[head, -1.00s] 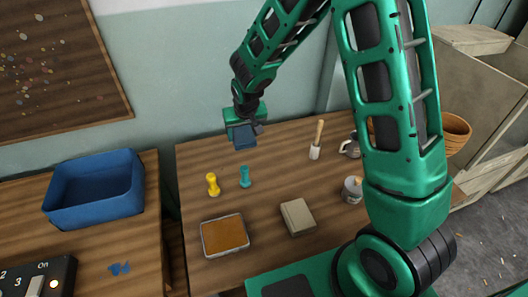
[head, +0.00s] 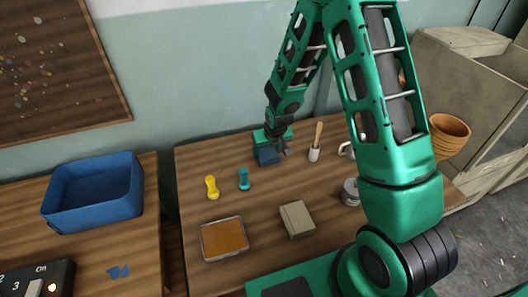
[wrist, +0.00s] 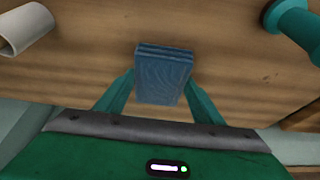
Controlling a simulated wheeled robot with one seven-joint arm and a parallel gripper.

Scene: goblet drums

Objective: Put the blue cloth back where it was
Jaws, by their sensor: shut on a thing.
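The blue cloth is a folded, dark blue block. In the wrist view the blue cloth (wrist: 163,77) sits between the two green fingers of my gripper (wrist: 160,92), which is shut on it. In the head view my gripper (head: 270,146) is low over the back of the wooden table (head: 215,182), and the cloth (head: 268,156) shows just below it. I cannot tell whether the cloth touches the table top. It is behind and to the right of the teal goblet drum (head: 244,179) and left of the white-based object with a wooden handle (head: 315,150).
A yellow goblet drum (head: 212,187), an orange-topped tray (head: 224,239) and a beige box (head: 297,219) stand nearer on the table. A metal pot (head: 350,191) is at the right. A blue bin (head: 93,192) stands on the left table. A terracotta pot (head: 448,134) is far right.

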